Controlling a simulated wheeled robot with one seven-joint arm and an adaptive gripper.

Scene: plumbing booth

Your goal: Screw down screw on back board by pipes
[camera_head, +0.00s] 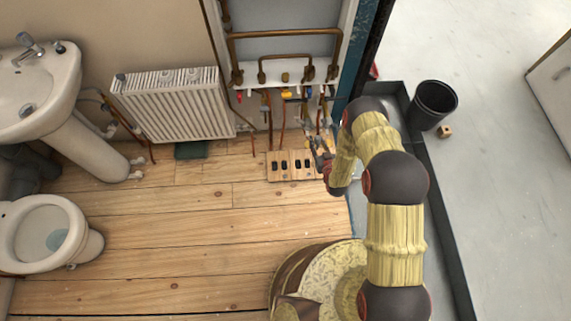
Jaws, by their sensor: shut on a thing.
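My arm reaches in from the right, and my gripper (314,147) is in front of the pipes at the foot of the back board (285,75). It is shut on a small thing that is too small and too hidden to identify. Copper pipes (270,110) run down from the pale board to the floor. Small yellow, red and blue fittings (287,94) sit along the board's lower edge. I cannot pick out the screw itself, and my gripper hides part of the pipes on the right.
A white radiator (172,105) stands to the left, with a sink (40,90) and toilet (45,235) beyond. A black bin (432,104) stands right of my arm. The plank floor is mostly clear.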

